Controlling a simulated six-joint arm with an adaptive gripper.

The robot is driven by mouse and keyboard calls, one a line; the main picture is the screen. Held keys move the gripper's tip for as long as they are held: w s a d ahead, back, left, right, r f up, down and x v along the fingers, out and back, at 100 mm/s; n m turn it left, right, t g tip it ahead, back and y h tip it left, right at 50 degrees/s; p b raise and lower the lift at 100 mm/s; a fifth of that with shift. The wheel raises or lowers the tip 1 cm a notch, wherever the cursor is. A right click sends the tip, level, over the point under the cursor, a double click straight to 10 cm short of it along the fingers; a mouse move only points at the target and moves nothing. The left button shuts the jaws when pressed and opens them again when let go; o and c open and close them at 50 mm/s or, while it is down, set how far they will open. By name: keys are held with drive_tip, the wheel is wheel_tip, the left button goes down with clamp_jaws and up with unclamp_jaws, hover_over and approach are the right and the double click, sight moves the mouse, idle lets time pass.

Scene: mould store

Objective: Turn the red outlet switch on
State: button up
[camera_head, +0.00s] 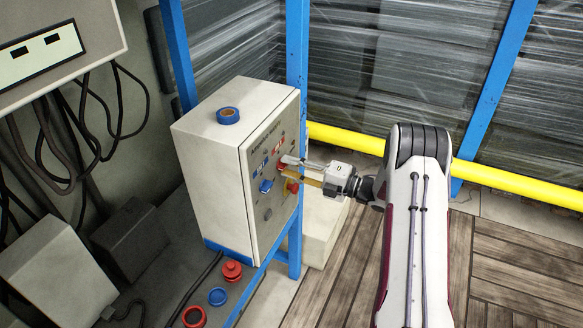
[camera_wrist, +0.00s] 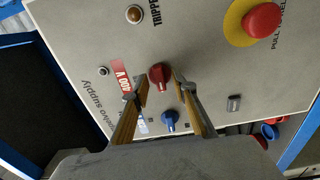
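The red outlet switch (camera_wrist: 159,75) is a round knob with a pointer, on the grey front panel (camera_wrist: 80,30) of a control box. In the wrist view it sits between the tips of my gripper (camera_wrist: 160,80), one finger on each side. The fingers are open, with small gaps visible beside the knob; how deep they reach around it is unclear. A blue knob (camera_wrist: 169,121) sits below the red one, also between the fingers. In the head view my gripper (camera_head: 290,168) is at the panel face, and its fingers partly hide the red switch.
A red mushroom button on a yellow ring (camera_wrist: 236,22) sits upper right of the switch in the wrist view. The control box (camera_head: 212,175) carries a blue tape roll (camera_head: 228,115). A blue post (camera_head: 297,45) and yellow rail (camera_head: 500,180) stand behind. Red and blue caps (camera_head: 217,296) lie below.

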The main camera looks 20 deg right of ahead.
clamp_jaws()
drive_tip(key=shift+m, duration=1.7)
drive_tip(key=m, duration=0.9)
drive_tip(key=shift+m, duration=0.3)
drive_tip(key=m, duration=0.5)
drive_tip(key=shift+f, duration=0.1)
